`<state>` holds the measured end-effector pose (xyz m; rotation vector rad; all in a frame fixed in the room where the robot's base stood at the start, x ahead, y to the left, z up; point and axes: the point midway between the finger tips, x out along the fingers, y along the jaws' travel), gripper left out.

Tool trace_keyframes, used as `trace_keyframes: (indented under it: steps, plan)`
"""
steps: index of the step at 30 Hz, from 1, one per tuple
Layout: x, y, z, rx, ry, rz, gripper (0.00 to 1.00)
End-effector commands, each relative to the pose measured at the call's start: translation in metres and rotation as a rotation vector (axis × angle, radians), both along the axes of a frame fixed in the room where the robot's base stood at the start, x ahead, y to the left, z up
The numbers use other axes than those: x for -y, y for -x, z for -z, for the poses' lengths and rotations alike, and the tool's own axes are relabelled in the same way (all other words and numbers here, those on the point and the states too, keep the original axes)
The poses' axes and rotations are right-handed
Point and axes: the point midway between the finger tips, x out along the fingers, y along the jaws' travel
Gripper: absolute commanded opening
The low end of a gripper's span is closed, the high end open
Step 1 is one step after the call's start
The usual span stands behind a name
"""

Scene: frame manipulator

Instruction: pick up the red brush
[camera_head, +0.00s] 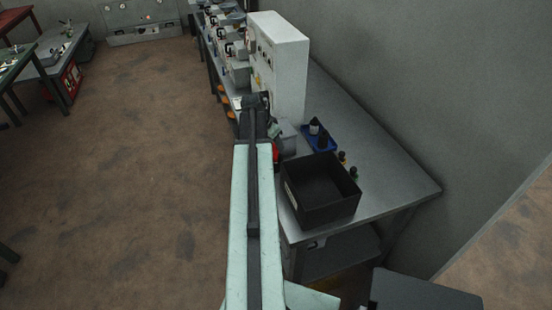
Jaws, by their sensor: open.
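My arm reaches up from the bottom of the head view toward the workbench. My gripper (258,103) is the dark end of it, over the bench's left edge by the white cabinet. It is small and dark here, but open. A small red patch (276,151) shows just right of my arm on the bench, partly hidden by the arm. I cannot tell whether it is the red brush. No other brush shape can be made out on this bench.
The grey workbench (395,182) runs along the right wall. On it stand a white cabinet (280,55), a black open box (322,190) and a blue tray (318,139) with dark bottles. Small machines line its far end. The brown floor (140,170) to the left is clear.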

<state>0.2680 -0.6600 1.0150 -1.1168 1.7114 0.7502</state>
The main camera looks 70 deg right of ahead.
Motion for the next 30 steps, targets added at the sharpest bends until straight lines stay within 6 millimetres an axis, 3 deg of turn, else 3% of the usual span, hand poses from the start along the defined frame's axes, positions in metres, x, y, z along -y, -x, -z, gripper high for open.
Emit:
trace_keyframes:
  steps: [7, 15, 16, 21, 30]
  plan:
    - [0.013, 0.007, 0.044, 0.001, 0.000, 0.002, 0.48]
    - [0.016, 0.009, 0.044, 0.000, 0.000, 0.000, 0.48]
    - [0.016, 0.009, 0.044, 0.000, 0.000, 0.000, 0.45]
    - [0.016, 0.009, 0.044, 0.000, 0.000, 0.001, 0.00]
    - [0.016, 0.010, 0.043, 0.000, 0.000, 0.001, 0.00]
